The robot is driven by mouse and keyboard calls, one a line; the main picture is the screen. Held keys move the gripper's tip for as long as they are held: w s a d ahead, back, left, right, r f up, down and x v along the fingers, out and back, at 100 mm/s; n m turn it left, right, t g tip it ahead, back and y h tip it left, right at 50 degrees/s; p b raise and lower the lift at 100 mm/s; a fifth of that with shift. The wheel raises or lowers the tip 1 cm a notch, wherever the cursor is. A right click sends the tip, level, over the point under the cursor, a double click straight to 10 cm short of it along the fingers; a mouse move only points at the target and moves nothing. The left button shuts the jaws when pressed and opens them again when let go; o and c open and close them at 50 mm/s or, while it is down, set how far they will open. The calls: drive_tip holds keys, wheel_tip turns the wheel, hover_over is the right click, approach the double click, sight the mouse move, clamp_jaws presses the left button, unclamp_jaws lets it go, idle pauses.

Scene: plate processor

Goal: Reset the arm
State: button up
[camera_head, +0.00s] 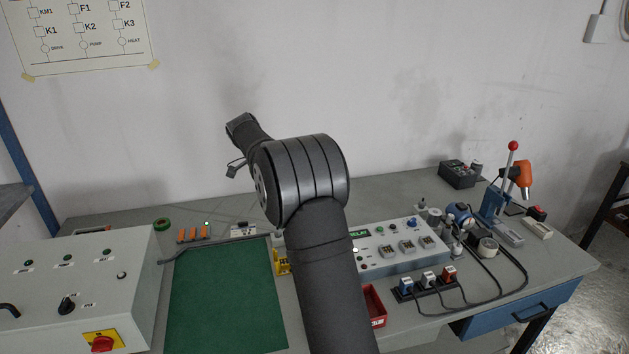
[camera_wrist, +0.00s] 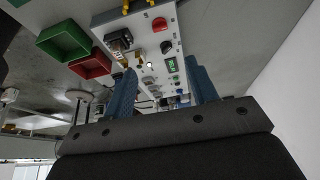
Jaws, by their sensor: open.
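My arm (camera_head: 327,265) rises from the bottom of the head view, bends at a thick dark joint and reaches up and left over the bench. My gripper (camera_wrist: 159,66) shows in the wrist view as two blue fingers set apart, with nothing held between them. The white relay panel (camera_wrist: 160,50) lies beyond the fingers in that view. In the head view the gripper's fingers cannot be made out clearly, and my arm hides part of the bench.
A green mat (camera_head: 225,300) lies left of my arm, beside a grey control box (camera_head: 130,300). The relay panel (camera_head: 425,263), sockets with plugs (camera_head: 428,282) and a red-knobbed lever press (camera_head: 495,200) stand to the right. Green (camera_wrist: 63,40) and red (camera_wrist: 90,65) bins show in the wrist view.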

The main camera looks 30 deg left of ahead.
drive_tip(key=x, duration=1.7)
drive_tip(key=shift+w+d+f, duration=0.1)
drive_tip(key=shift+w, duration=0.1)
